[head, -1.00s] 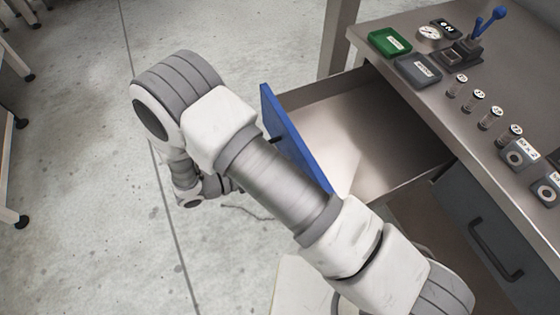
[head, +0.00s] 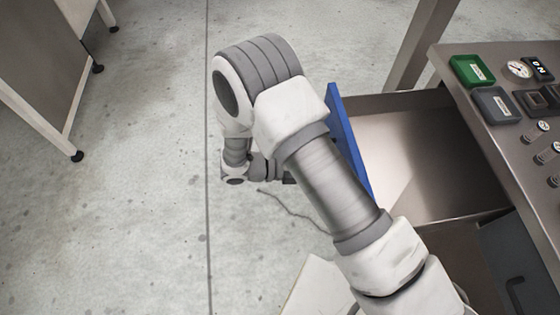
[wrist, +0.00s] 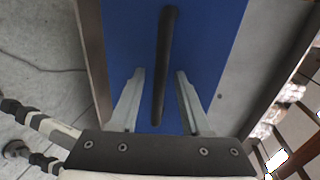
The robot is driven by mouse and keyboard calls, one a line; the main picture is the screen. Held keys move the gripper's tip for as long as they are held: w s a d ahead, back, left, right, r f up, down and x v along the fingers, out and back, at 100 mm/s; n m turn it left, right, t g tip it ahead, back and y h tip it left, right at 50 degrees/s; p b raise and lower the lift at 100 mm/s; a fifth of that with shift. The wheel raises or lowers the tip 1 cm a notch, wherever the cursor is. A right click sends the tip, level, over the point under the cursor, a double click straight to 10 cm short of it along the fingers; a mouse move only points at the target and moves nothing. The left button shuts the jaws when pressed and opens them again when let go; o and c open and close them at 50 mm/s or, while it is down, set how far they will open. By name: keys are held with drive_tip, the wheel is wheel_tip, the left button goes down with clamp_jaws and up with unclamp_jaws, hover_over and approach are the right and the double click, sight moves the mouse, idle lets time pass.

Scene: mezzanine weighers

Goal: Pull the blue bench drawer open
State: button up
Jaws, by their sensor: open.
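The blue bench drawer (head: 341,115) stands well out from the bench in the head view, and its bare inside shows. My arm covers part of its blue front. In the wrist view the blue front (wrist: 215,45) fills the middle, with a long black handle (wrist: 167,45) running up it. My gripper (wrist: 160,74) is open, with one finger on each side of the handle's lower part. The fingers look apart from the handle; whether they touch the blue front I cannot tell. In the head view the fingers are hidden by my arm.
A table (head: 45,60) stands at upper left.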

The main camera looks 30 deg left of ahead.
drive_tip(key=v, duration=1.7)
drive_tip(key=shift+p, duration=0.35)
drive_tip(key=shift+a, duration=0.1)
drive_tip(key=w+d+r+m+g+y+p, duration=0.2)
drive_tip(key=w+d+r+m+g, duration=0.25)
drive_tip(key=d+r+m, duration=0.55)
drive_tip(key=w+d+r+m+g+y+p, duration=0.3)
drive_tip(key=w+d+r+m, duration=0.4)
drive_tip(key=r, duration=0.6)
drive_tip(key=s+d+r+m+t+y+p, duration=0.2)
drive_tip(key=d+r+m, duration=0.6)
drive_tip(key=m, duration=0.5)
drive_tip(key=s+d+r+m+t+y+p, duration=0.2)
drive_tip(key=s+d+r+m+y, duration=0.3)
drive_tip(key=d+m, duration=0.5)
drive_tip(key=shift+s+d+r+m+y+p, duration=0.35)
drive_tip(key=shift+s+r+m+p, duration=0.25)
drive_tip(key=shift+s+r+m, duration=0.8)
drive_tip(key=shift+w+d+r, duration=0.1)
drive_tip(key=shift+w+r, duration=0.05)
drive_tip(key=shift+r, duration=0.05)
